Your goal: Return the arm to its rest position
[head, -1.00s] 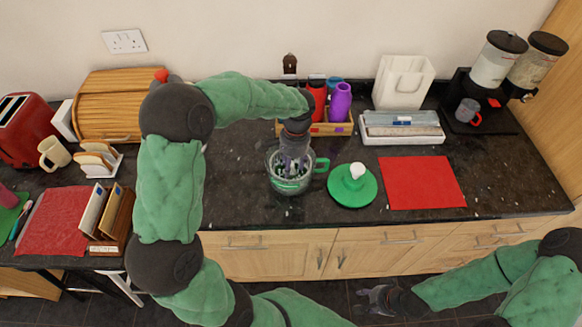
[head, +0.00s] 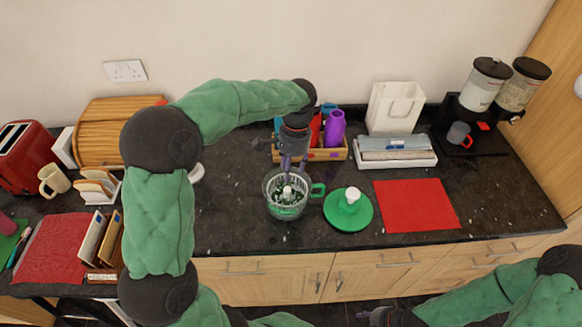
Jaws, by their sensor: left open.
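My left arm comes in from the left in a green padded sleeve and reaches over the counter. My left gripper (head: 291,165) points down, open, just above a clear bowl with a green handle (head: 286,207). The bowl has a white centre post and dark and green bits inside. I cannot tell whether the fingertips are inside its rim. My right arm is low at the right, in front of the counter. My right gripper (head: 380,318) is at the bottom edge, partly cut off, and its jaws cannot be made out.
A green lid with a white knob (head: 348,210) lies right of the bowl, beside a red mat (head: 416,206). Behind stand a wooden crate of bottles (head: 325,155), a white bag (head: 395,108) and dispensers (head: 487,85). A bread box (head: 110,130) and toaster (head: 30,157) are at the left.

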